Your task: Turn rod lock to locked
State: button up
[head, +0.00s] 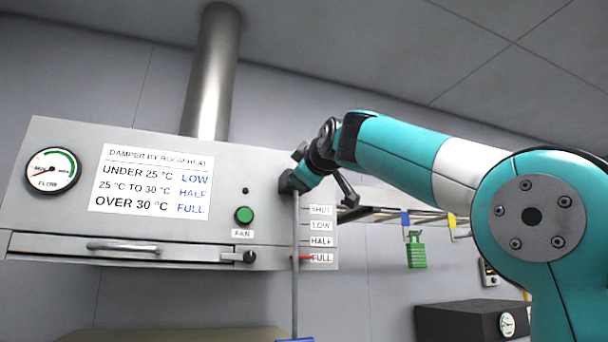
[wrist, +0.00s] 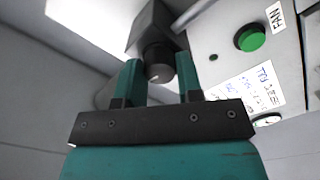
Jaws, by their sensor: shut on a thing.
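The rod lock is a black block (wrist: 150,28) with a round black knob (wrist: 158,60) bearing a small white mark, in the wrist view. My gripper (wrist: 160,76) has its teal fingers on both sides of the knob and is shut on it. In the head view my gripper (head: 299,178) is at the black lock block (head: 287,184) near the top of the grey vertical rod (head: 295,225). The knob is hidden there by my gripper. The rod's red pointer (head: 303,258) is at the FULL label. No lock-position lettering is readable.
The grey hood (head: 70,140) carries a flow gauge (head: 52,171), a damper sign (head: 150,182), a green FAN button (head: 244,215) and a handled drawer (head: 125,247).

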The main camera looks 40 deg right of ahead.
jog(key=shift+n, duration=0.8)
jog(key=o, duration=0.9)
jog(key=shift+s, duration=0.1)
jog(key=shift+b+v, duration=2)
jog(key=shift+v, duration=6.6)
